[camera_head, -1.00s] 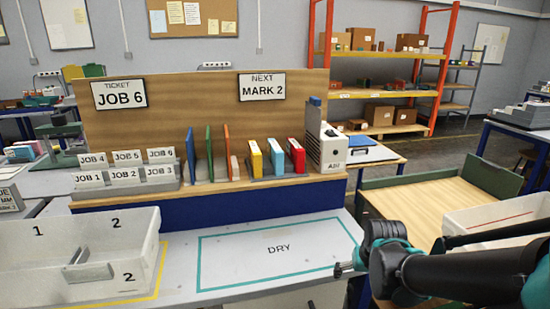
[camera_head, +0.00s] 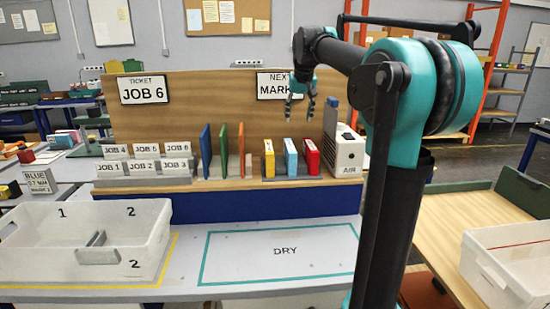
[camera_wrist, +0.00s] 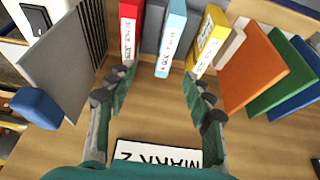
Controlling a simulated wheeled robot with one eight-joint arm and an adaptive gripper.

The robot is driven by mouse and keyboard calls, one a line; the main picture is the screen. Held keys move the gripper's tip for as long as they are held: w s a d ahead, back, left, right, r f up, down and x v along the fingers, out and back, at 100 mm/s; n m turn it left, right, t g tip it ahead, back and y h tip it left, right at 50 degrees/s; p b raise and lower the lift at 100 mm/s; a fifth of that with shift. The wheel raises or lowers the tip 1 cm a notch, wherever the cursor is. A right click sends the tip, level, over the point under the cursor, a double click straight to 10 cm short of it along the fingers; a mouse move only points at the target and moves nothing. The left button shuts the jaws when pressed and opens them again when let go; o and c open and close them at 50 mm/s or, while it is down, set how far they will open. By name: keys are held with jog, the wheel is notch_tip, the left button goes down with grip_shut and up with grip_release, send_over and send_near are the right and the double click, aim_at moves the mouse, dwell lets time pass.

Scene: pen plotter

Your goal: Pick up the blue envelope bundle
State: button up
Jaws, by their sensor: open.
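The light blue envelope bundle (camera_head: 290,158) stands upright in a grey rack on the wooden shelf, between a yellow bundle (camera_head: 268,159) and a red bundle (camera_head: 312,157). My gripper (camera_head: 300,108) is open and empty, pointing down above these bundles and in front of the wooden back panel. In the wrist view the blue bundle (camera_wrist: 172,38) shows between and beyond the two open fingertips (camera_wrist: 160,76). The yellow bundle (camera_wrist: 207,42) is to its right and the red one (camera_wrist: 130,30) to its left there. Nothing touches the fingers.
A white AIR box (camera_head: 346,156) stands right of the red bundle. Upright blue, green (camera_head: 223,150) and orange boards stand to the left. JOB card holders (camera_head: 143,166) are farther left. The DRY area (camera_head: 285,236) on the table is clear. A white bin (camera_head: 148,240) sits front left.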

send_near(290, 146)
jog(key=x, duration=0.5)
jog(key=shift+w+d, duration=0.35)
jog(key=shift+d, duration=0.05)
jog(key=x, duration=0.4)
jog(key=shift+a+f, duration=0.35)
jog(key=shift+a, duration=0.05)
jog(key=shift+w+f, duration=0.15)
jog(key=shift+f, duration=0.1)
jog(key=shift+f, duration=0.2)
jog(key=shift+c, duration=0.5)
grip_shut()
